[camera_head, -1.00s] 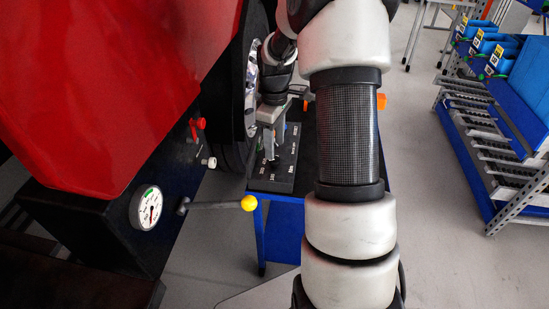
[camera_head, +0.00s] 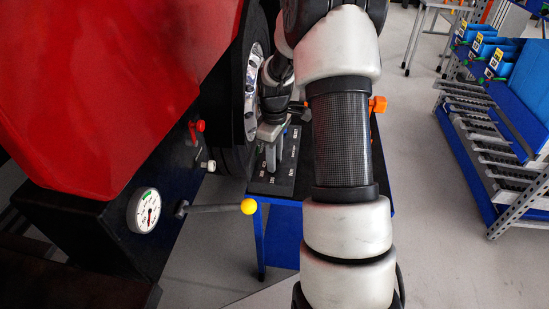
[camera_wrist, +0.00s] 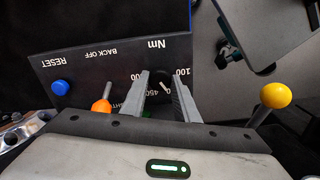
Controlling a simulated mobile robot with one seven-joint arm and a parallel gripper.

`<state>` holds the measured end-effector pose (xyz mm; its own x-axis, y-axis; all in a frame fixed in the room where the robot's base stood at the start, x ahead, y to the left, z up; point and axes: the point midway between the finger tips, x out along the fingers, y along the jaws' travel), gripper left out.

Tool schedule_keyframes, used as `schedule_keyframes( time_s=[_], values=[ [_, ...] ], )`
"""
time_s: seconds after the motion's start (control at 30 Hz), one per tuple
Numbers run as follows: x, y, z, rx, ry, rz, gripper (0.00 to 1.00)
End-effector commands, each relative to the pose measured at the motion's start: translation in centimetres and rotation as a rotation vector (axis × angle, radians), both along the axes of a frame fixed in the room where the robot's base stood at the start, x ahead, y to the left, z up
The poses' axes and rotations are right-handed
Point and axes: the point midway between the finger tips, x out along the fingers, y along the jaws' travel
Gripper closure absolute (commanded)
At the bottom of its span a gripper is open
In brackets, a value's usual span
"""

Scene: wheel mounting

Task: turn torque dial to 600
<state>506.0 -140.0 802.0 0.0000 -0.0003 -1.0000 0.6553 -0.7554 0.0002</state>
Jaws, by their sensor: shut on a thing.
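The torque dial (camera_wrist: 164,82) is a black knob with a white pointer line on a dark control panel (camera_wrist: 110,62) in the wrist view. The labels Nm, 100 and 450 show around it, upside down; other numbers are partly hidden by my fingers, and I cannot tell exactly which mark the pointer meets. My gripper (camera_wrist: 165,95) is shut on the dial, one finger on each side. In the head view my gripper (camera_head: 271,155) points down at the panel (camera_head: 263,184); the dial is hidden there.
On the panel are a blue RESET button (camera_wrist: 60,87) and an orange-tipped lever (camera_wrist: 102,105). A yellow-knobbed lever (camera_head: 248,206), a round gauge (camera_head: 145,211) and a wheel (camera_head: 250,90) are left of my arm. A blue shelf rack (camera_head: 490,130) stands at the right.

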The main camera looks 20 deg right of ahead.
Motion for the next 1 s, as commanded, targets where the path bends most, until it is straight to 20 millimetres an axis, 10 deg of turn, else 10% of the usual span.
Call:
schedule_keyframes(
  time_s=[1.0],
  values=[
    [0.05, 0.07, 0.16, 0.000, -0.002, -0.659, 0.95]
  ],
)
